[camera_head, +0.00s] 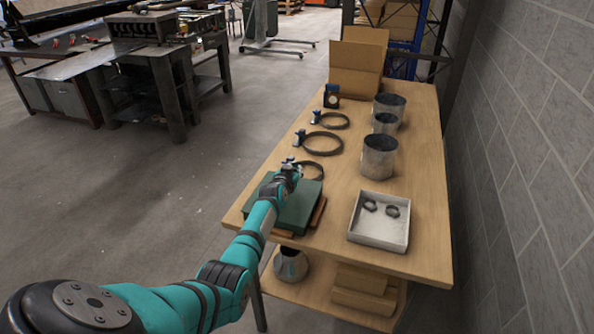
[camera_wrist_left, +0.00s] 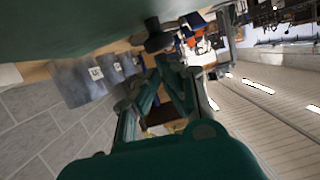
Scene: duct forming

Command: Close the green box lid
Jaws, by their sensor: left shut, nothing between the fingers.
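The green box (camera_head: 301,210) sits at the near left edge of the wooden table, on something brown and flat. Its top looks flat and low in the head view, but my arm covers part of it, so I cannot tell whether the lid is fully down. My left gripper (camera_head: 289,166) is shut and empty, at the far side of the box top. In the left wrist view a dark green surface (camera_wrist_left: 90,22), probably the box, fills the top edge, close to the gripper. My right gripper is not in view.
A white tray (camera_head: 360,232) with two small rings stands right of the box. Black clamp rings (camera_head: 322,143) and metal duct cylinders (camera_head: 379,160) stand farther back, with an open cardboard box (camera_head: 357,62) at the far end. A block wall (camera_head: 540,150) borders the right.

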